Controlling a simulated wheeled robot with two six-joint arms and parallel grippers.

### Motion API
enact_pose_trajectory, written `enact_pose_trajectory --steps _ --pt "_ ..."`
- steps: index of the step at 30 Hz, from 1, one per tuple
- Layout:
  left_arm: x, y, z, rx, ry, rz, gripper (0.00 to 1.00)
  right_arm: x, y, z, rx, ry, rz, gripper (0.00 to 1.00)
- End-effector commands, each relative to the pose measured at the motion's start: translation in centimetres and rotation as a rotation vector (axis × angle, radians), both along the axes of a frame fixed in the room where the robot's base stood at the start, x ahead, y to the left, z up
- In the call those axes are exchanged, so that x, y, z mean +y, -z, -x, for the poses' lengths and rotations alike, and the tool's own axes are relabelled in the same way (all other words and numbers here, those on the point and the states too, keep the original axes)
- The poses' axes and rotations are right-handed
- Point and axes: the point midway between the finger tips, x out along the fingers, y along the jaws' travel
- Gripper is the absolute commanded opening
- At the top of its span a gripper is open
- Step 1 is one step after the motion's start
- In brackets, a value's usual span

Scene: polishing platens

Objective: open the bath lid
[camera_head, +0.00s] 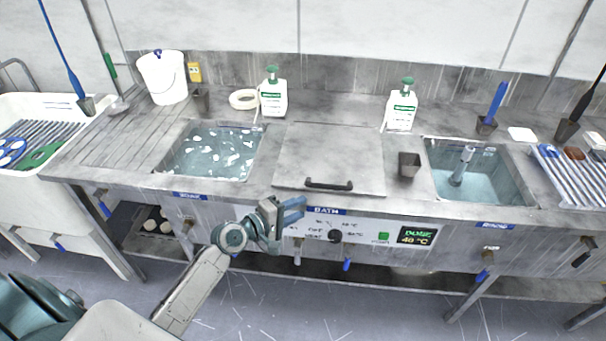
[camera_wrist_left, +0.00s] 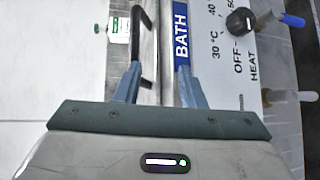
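The bath lid (camera_head: 330,155) is a flat grey metal plate lying closed over the middle bath, between two open sinks. Its dark bar handle (camera_head: 329,185) runs along the front edge. My left gripper (camera_head: 293,210) is in front of the counter's front edge, left of and nearer than the handle, not touching it. In the left wrist view the handle (camera_wrist_left: 143,45) stands ahead of the open fingers (camera_wrist_left: 160,85), nearer the left finger, with nothing between the tips. The blue BATH label (camera_wrist_left: 181,35) lies ahead of the right finger. My right gripper is not in view.
The control panel (camera_head: 370,232) with knob and display is below the lid. A left sink (camera_head: 262,150) with foamy water and a right sink (camera_head: 530,200) flank it. A dark cup (camera_head: 409,165) stands right of the lid; soap bottles (camera_head: 273,95) (camera_head: 401,109) stand behind.

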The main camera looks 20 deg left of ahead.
Motion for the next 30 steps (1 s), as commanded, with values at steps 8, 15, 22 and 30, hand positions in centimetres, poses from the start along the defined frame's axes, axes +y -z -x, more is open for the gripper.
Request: enact_pose_trajectory --steps 8,15,22,30 --pt "-1.4 -3.4 -1.3 -0.026 0.020 0.085 0.36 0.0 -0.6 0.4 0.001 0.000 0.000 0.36" --pt "-3.7 -2.9 -5.1 -0.026 0.020 0.083 0.36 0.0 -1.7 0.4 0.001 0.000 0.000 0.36" --pt "-5.4 -2.2 -8.2 -0.025 0.020 0.080 0.36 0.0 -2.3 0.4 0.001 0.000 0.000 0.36" --pt "-6.1 -1.8 -9.4 -0.025 0.020 0.077 0.36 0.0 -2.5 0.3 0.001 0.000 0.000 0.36"
